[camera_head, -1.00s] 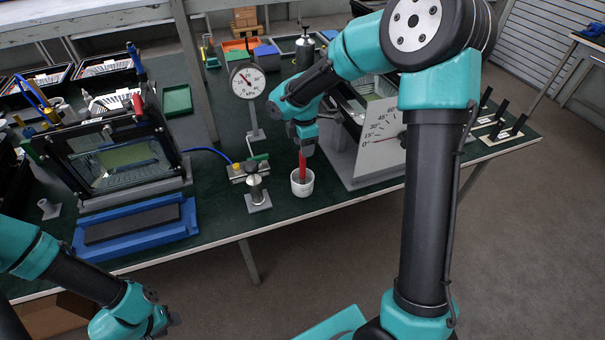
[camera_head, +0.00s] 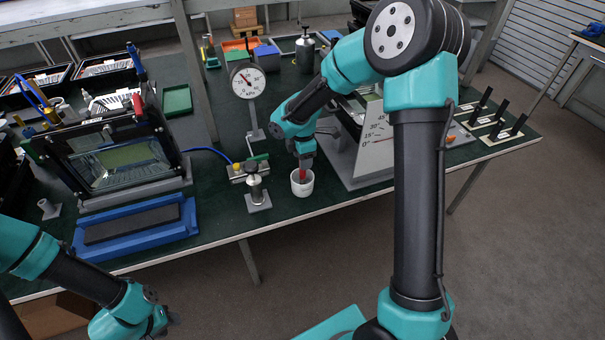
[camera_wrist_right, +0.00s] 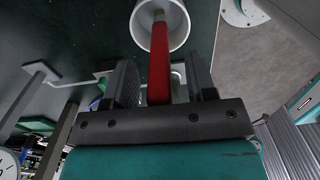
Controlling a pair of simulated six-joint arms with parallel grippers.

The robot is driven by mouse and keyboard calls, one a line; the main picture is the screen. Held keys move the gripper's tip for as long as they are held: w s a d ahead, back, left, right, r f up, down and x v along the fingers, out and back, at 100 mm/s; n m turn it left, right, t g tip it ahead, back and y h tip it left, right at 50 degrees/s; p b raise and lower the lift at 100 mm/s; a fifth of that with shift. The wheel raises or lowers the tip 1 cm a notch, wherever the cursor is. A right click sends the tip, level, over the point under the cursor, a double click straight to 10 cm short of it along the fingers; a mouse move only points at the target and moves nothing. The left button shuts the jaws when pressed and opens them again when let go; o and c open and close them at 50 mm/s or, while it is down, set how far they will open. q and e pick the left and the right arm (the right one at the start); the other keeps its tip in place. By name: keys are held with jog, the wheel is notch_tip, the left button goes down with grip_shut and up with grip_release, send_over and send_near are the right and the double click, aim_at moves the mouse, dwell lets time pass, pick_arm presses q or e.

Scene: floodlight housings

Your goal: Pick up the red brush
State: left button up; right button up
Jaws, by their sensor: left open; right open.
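The red brush (camera_head: 303,174) stands in a white cup (camera_head: 302,187) near the front edge of the green bench; my right gripper hides its upper part in the head view. In the right wrist view the brush's red handle (camera_wrist_right: 159,70) lies between the two fingers of my open right gripper (camera_wrist_right: 160,85), with its far end inside the cup (camera_wrist_right: 160,25). A gap shows on the right side of the handle; on the left the finger is close, and I cannot tell whether it touches. My left gripper (camera_head: 165,322) is low at the left, away from the bench, and open.
A small metal fixture (camera_head: 258,193) stands left of the cup, with a pressure gauge (camera_head: 247,82) behind it. An angle-scale panel (camera_head: 372,150) stands close to the right. A blue tray (camera_head: 137,240) and a framed housing (camera_head: 125,165) occupy the left.

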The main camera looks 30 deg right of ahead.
dwell(0.3)
grip_shut()
dwell(0.3)
